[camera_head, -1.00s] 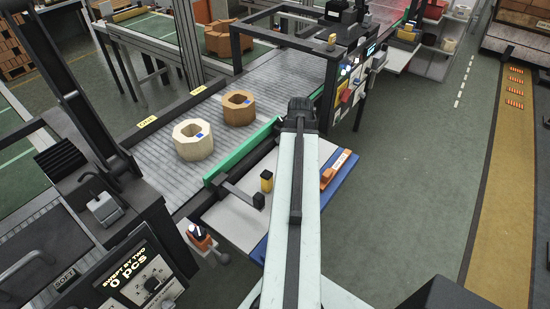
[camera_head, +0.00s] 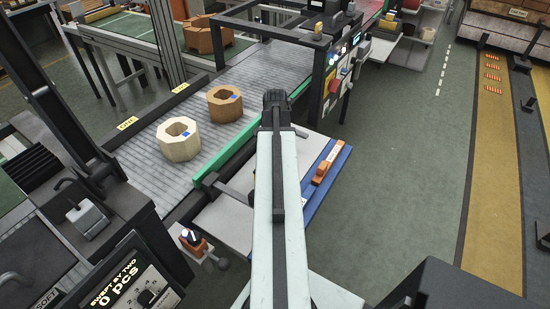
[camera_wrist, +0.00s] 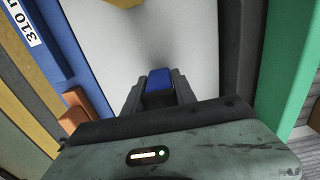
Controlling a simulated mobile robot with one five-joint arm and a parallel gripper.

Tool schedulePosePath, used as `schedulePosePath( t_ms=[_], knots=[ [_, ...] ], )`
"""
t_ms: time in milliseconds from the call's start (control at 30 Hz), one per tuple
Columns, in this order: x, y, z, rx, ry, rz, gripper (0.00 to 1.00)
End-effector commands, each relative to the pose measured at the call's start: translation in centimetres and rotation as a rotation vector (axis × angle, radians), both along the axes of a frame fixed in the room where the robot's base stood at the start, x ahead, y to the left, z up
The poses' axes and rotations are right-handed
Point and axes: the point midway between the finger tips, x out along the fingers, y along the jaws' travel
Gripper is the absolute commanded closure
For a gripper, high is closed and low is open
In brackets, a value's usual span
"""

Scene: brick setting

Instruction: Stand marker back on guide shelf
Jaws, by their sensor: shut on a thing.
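My gripper (camera_wrist: 158,98) is shut on a small dark-blue piece, which I take to be the marker (camera_wrist: 158,79); only its blue end shows between the fingers. They are over the light grey guide shelf (camera_wrist: 200,42), and I cannot tell whether the marker touches it. In the head view the shelf (camera_head: 222,222) lies beside the green rail (camera_head: 225,155). My arm hides the gripper and marker there.
An orange block (camera_head: 326,165) lies on the shelf's blue edge strip (camera_head: 322,190). A pale octagonal ring (camera_head: 179,148) and a brown one (camera_head: 224,108) stand on the roller conveyor (camera_head: 150,150). A yellow piece (camera_wrist: 124,3) shows at the wrist view's top edge. Open floor lies right.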

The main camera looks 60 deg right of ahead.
Motion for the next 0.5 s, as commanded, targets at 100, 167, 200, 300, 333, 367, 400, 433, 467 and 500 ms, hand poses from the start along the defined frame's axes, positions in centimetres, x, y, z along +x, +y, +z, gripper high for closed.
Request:
schedulePosePath(
  t_ms=[100, 167, 200, 300, 333, 367, 400, 433, 467, 500],
  knots=[
    [0.05, 0.05, -0.03, 0.000, 0.000, 0.001, 0.93],
    [0.06, 0.05, -0.30, 0.000, 0.000, 0.001, 0.93],
    [0.06, 0.05, -0.32, 0.000, 0.000, 0.001, 0.65],
    [0.05, 0.04, -0.19, 0.000, 0.000, 0.001, 0.46],
    [0.04, 0.04, -0.19, 0.000, 0.000, 0.001, 0.46],
    [0.04, 0.04, -0.19, 0.000, 0.000, 0.001, 0.46],
    [0.03, 0.03, -0.19, 0.000, 0.000, 0.001, 0.46],
    [0.02, 0.03, -0.19, 0.000, 0.000, 0.001, 0.46],
    [0.02, 0.03, -0.19, 0.000, 0.000, 0.001, 0.46],
    [0.01, 0.02, -0.19, 0.000, 0.000, 0.000, 0.46]
  ],
)
